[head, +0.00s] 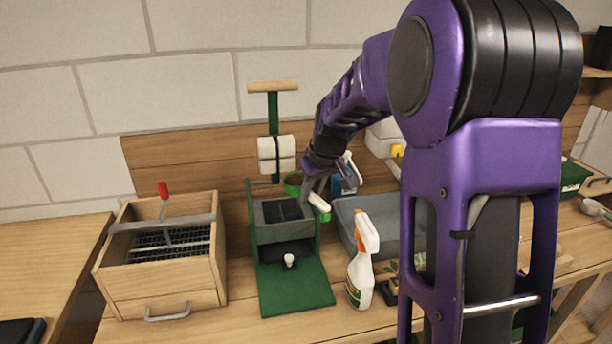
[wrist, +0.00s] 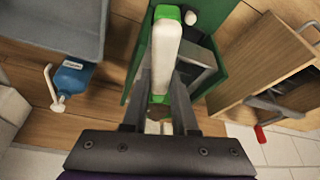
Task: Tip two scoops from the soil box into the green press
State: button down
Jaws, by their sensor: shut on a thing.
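The green press (head: 295,285) stands on the bench, with a grey open-topped hopper (head: 268,234) and an upright lever with a wooden crossbar. The hopper looks dark inside; I cannot tell whether that is soil. My gripper (head: 312,193) is shut on a scoop's white handle (wrist: 165,50) with green ends, just above the press. A green rounded part (head: 292,189), apparently the scoop's bowl, shows at the hopper's back edge; its contents are hidden. A grey tub (head: 350,213), likely the soil box, stands right of the press, partly hidden by my arm and a bottle.
A wooden sieve box (head: 160,305) with a red-knobbed bar stands left of the press. A white spray bottle (head: 361,275) stands in front of the tub. A blue bottle (wrist: 72,78) stands behind the tub.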

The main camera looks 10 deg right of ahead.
jog(key=shift+w+r, duration=0.2)
jog(key=shift+w, duration=0.15)
jog(key=shift+w+f, duration=0.1)
jog(key=shift+f, duration=0.9)
jog(key=shift+a+f, duration=0.1)
jog(key=shift+a, duration=0.05)
jog(key=h, duration=0.1)
jog(key=n+h, duration=0.1)
jog(key=h, duration=0.1)
jog(key=shift+a+r, duration=0.15)
jog(key=shift+r, duration=0.2)
jog(key=shift+f+h+b, duration=0.25)
jog(key=shift+h+b, duration=0.15)
jog(key=shift+b, duration=0.1)
jog(key=h+b, duration=0.1)
jog(key=b, duration=0.1)
jog(key=n+t+h+b, duration=0.1)
jog(key=h+b, duration=0.1)
jog(key=b, duration=0.1)
jog(key=shift+a+r, duration=0.2)
jog(key=shift+r, duration=0.1)
jog(key=shift+w+a+r+n+t+h+b, duration=0.1)
jog(key=shift+a+r+n+t+h+b, duration=0.2)
jog(key=shift+n+t+h+b, duration=0.5)
jog(key=shift+a+r+n+t+h+b, duration=0.25)
jog(key=shift+n+h+b, duration=0.2)
jog(key=shift+h+b, duration=0.65)
jog(key=shift+w+a+r+n+t+h+b, duration=0.1)
jog(key=shift+a+r+n+t+h+b, duration=0.3)
jog(key=shift+n+h+b, duration=0.5)
